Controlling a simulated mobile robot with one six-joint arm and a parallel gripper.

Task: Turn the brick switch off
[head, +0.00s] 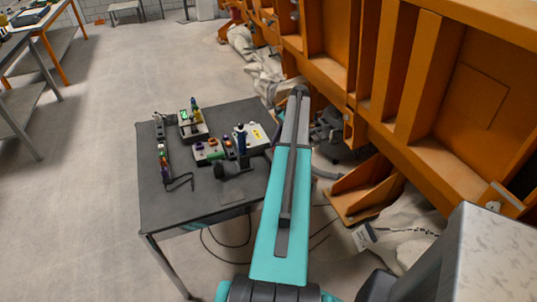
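I cannot tell for sure which item is the brick switch. Small electrical units stand on a dark grey table (175,212) left of my teal arm. A narrow dark strip (162,155) with small coloured parts lies along the table's left side, with a black cable by its near end. A box with a lit green display (190,124) stands at the back. A grey unit with green and orange parts (208,153) is near the middle. Switch positions are too small to read. I cannot make out my gripper's fingers; my arm hides part of the table's right side.
A pale and yellow box (257,136) and a dark upright item with blue (241,140) stand close to my arm. A black item (232,171) lies nearer. A large orange steel frame (400,85) rises on the right. The table's front left is bare.

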